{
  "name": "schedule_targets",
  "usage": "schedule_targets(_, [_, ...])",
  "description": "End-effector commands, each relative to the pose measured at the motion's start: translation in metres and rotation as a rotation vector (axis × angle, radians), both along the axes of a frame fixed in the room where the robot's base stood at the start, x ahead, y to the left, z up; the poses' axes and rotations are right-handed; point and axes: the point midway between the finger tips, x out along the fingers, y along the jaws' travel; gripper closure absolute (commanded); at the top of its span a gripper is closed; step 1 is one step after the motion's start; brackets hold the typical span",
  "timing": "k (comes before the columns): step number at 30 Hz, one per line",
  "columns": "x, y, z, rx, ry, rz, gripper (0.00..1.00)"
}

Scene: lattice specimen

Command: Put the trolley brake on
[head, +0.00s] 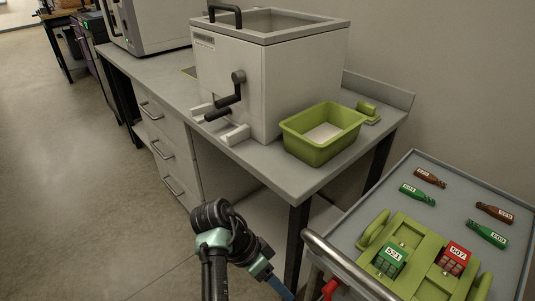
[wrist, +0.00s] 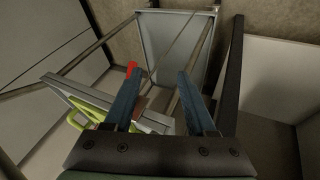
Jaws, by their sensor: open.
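The grey trolley (head: 421,157) stands at the right in the head view, beside the bench. A red lever (head: 329,290), which looks like its brake, shows at the bottom edge under the trolley's handle rail (head: 345,262). In the wrist view the red piece (wrist: 131,68) shows just beyond the tip of the left finger. I cannot tell whether they touch. My gripper (wrist: 157,80) is open, with nothing between its two blue fingers. In the head view my arm reaches down between bench and trolley, and the fingertips are out of frame.
The bench (head: 308,181) bears a white machine (head: 228,87) and a green bin (head: 313,151). Floor at left is clear.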

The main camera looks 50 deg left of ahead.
Motion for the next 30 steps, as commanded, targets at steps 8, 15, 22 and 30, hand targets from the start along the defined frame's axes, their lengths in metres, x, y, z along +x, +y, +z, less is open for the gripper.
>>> schedule_targets(8, [0.032,-0.049,0.000,0.003,-0.001,-0.005,0.44])
schedule_targets(15, [0.052,-0.081,-0.016,0.000,0.001,0.000,0.44])
schedule_targets(22, [0.060,-0.092,-0.038,0.001,0.001,0.001,0.44])
schedule_targets(30, [0.062,-0.095,-0.043,0.002,-0.001,0.002,0.44])
